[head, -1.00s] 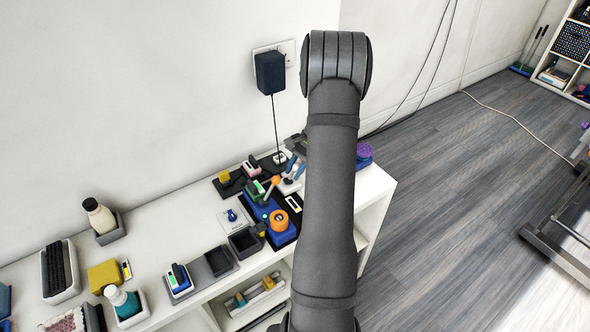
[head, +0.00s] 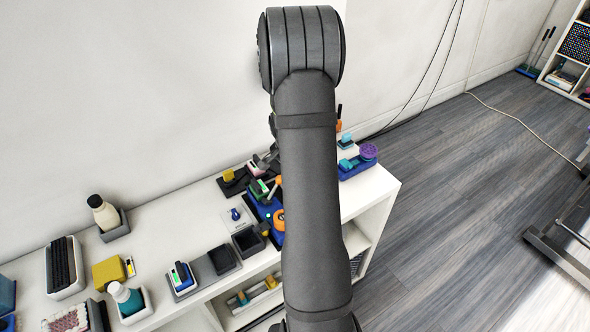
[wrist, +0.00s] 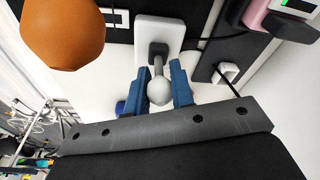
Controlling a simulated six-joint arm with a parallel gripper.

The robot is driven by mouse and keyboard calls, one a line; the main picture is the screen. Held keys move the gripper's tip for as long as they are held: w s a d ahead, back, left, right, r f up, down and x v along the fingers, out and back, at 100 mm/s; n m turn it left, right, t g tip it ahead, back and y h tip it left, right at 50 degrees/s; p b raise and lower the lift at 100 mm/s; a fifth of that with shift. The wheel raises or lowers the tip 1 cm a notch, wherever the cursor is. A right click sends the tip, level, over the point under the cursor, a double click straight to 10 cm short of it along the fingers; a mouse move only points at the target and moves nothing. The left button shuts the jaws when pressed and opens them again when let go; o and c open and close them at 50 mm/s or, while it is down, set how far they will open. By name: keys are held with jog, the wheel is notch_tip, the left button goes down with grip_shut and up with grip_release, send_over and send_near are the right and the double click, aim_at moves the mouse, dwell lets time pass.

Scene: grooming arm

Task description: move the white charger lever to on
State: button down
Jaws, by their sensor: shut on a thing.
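The white charger (wrist: 160,30) shows at the top centre of the wrist view, a pale block with a dark slot. Its lever, a grey stem with a pale round knob (wrist: 158,92), sticks out from the slot and points down in the picture. My gripper (wrist: 158,84) has its two blue fingers on either side of the knob and is shut on the lever. The lever's on and off marks cannot be made out. In the head view my arm hides the gripper and the charger.
An orange knob (wrist: 62,35) is close at the upper left of the wrist view. A pink device (wrist: 268,18) and a small white plug (wrist: 226,72) are at the right. On the white shelf (head: 165,235), blue and teal items (head: 350,160) stand right of my arm.

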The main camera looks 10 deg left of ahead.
jog(key=shift+s+a+t+h, duration=0.35)
jog(key=shift+t+h, duration=0.35)
jog(key=shift+t, duration=0.1)
jog(key=c, duration=1.2)
grip_release()
jog(key=shift+c, duration=0.2)
jog(key=v, duration=1.7)
jog(key=shift+s+a, duration=0.25)
jog(key=shift+s, duration=0.05)
